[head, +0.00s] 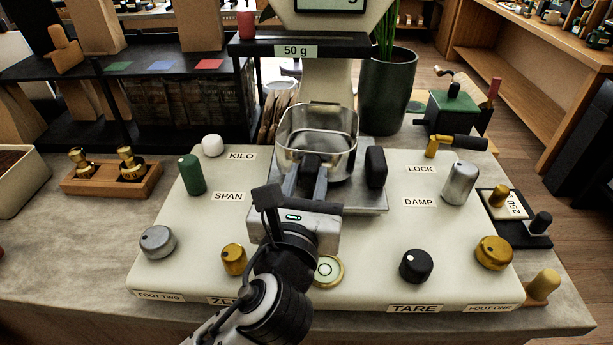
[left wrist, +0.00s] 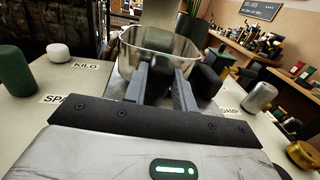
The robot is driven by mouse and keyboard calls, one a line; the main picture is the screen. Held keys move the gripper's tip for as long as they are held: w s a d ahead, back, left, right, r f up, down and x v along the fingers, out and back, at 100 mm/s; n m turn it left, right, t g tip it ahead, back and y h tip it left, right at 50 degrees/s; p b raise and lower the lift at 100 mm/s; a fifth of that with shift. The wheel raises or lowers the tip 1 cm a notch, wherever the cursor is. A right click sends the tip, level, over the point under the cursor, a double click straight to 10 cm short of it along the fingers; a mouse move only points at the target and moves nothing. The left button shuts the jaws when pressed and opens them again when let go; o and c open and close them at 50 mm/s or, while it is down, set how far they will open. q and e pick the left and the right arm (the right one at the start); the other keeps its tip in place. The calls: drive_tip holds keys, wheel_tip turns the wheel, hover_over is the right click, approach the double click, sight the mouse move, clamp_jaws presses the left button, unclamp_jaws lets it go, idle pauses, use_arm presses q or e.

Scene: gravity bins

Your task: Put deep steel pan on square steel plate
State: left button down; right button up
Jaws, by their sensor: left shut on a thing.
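The deep steel pan (head: 318,128) is a shiny, rounded, open vessel over the square steel plate (head: 370,200) in the middle of the scale's cream deck. My left gripper (head: 308,168) is shut on the pan's near side. The left wrist view shows the pan (left wrist: 160,45) beyond my gripper's two fingers (left wrist: 160,82). The pan looks about level. I cannot tell whether its base touches the plate, because my gripper and the pan hide much of it. My right gripper is not in view.
A black block (head: 376,167) stands on the plate, close right of the pan. The scale column (head: 328,85) rises behind. Knobs surround the plate, including the green SPAN knob (head: 192,174) and silver DAMP knob (head: 460,183). A round bubble level (head: 327,270) lies near my left arm.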

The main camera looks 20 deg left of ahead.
use_arm(q)
drive_tip(key=shift+f, duration=0.45)
idle(0.4)
drive_tip(key=c, duration=1.1)
unclamp_jaws()
drive_tip(key=shift+o, duration=0.2)
